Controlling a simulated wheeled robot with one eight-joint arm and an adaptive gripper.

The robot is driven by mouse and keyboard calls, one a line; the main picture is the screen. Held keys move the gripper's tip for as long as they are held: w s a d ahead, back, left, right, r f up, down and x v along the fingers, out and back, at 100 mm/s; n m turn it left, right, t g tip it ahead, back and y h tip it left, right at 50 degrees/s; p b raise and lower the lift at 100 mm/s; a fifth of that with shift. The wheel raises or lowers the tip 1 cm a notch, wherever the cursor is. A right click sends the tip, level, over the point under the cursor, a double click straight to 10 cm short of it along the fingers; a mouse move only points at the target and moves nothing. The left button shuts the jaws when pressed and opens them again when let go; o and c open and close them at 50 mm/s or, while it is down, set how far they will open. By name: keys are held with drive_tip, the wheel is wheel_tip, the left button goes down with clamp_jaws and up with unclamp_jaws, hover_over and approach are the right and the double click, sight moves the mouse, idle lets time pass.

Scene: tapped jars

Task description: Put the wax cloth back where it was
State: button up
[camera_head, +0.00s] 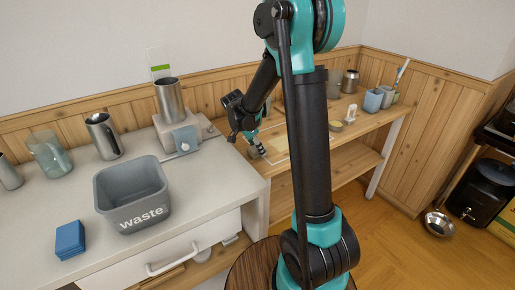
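A flat pale yellow sheet (279,143), which may be the wax cloth, lies on a white-edged rectangle on the wooden bench. My arm hides its right part. My gripper (257,149) points down at the left edge of this sheet. It is small in the picture, and I cannot tell whether its fingers are open, shut or touching the sheet. A blue folded-looking stack (70,239) lies on the white counter at the front left; I cannot tell if it is cloth.
A grey waste bin (132,205), a metal pitcher (104,136), a glass jug (48,154) and a grey machine (178,133) with a steel cup (169,100) stand on the counter. Cups (373,100) and jars stand on the bench's right. A metal bowl (439,224) is on the floor.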

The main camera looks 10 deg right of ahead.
drive_tip(key=o, duration=0.4)
drive_tip(key=shift+o, duration=0.2)
drive_tip(key=v, duration=1.2)
drive_tip(key=shift+s+r, duration=0.1)
drive_tip(key=shift+s, duration=0.05)
